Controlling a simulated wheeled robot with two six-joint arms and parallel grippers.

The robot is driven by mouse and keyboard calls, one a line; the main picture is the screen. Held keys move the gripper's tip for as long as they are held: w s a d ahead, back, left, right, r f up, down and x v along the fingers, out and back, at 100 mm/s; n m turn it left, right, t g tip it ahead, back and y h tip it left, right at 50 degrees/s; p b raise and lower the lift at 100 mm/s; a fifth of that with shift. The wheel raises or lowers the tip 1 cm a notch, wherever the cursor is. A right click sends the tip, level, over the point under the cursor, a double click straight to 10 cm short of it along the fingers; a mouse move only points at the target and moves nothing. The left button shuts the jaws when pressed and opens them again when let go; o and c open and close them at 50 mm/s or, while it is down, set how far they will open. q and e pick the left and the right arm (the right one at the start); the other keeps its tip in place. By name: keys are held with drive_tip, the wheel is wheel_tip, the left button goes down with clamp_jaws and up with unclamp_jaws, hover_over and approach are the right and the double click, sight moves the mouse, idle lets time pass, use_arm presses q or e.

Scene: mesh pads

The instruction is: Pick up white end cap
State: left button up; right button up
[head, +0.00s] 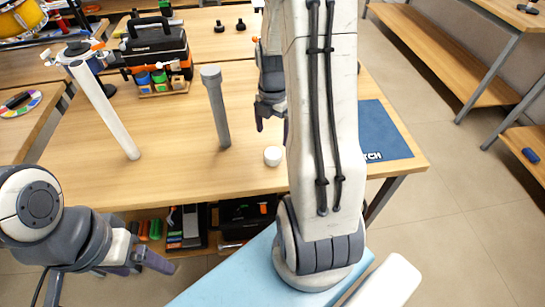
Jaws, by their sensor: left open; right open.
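The white end cap (272,156) is small and round and sits on the wooden table near its front edge, just left of my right arm. My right gripper (271,122) is above the table behind the cap, pointing down, open and apart from it. Part of that gripper is hidden behind my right arm link. My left gripper (147,268) is low at the left, in front of the table, open and far from the cap.
A black toolbox (155,48) is at the back left. A blue mat (385,130) lies at the right. Shelf items show below the table.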

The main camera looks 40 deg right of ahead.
sight(273, 152)
wheel_tip(273, 152, down, 9)
drive_tip(key=shift+s+f, duration=0.1)
drive_tip(key=shift+f, duration=0.1)
idle(0.3)
drive_tip(key=shift+c, duration=0.3)
drive_tip(key=c, duration=1.4)
drive_tip(key=shift+o, duration=0.2)
drive_tip(key=shift+r, duration=0.1)
drive_tip(key=shift+r, duration=0.5)
wheel_tip(273, 152, up, 3)
drive_tip(key=shift+f, duration=0.15)
drive_tip(key=s+r, duration=0.2)
drive_tip(key=s, duration=0.1)
drive_tip(key=s+d+r, duration=0.1)
drive_tip(key=s+r, duration=0.1)
drive_tip(key=s, duration=0.2)
drive_tip(key=s+d+r, duration=0.1)
drive_tip(key=s+r, duration=0.2)
drive_tip(key=s, duration=0.1)
drive_tip(key=shift+s+d+r, duration=0.1)
drive_tip(key=shift+s+d, duration=0.1)
drive_tip(key=shift+d, duration=0.05)
